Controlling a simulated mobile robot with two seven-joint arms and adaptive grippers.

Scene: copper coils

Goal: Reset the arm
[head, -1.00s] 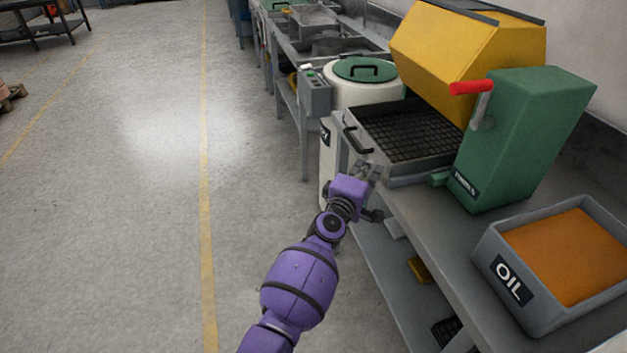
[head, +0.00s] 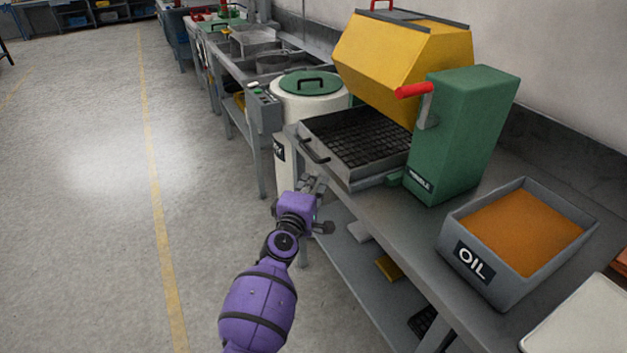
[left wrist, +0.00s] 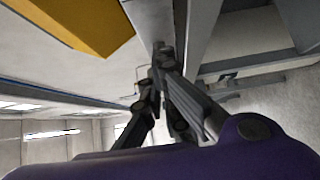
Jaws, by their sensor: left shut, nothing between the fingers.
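My left arm, purple with dark joints, comes in from the lower left of the head view. Its left gripper (head: 312,184) is in front of the bench, below the dark mesh tray (head: 352,140) and its handle. The gripper is shut and holds nothing. In the left wrist view the dark fingers of the left gripper (left wrist: 160,55) come together near a grey bench surface. My right gripper is in neither view.
A green box (head: 462,135) with a red-handled lever stands beside the yellow hood (head: 395,65). A grey OIL bin (head: 470,262) holds orange contents on the bench. A white drum with a green lid (head: 310,84) stands behind the tray. The floor at left is clear.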

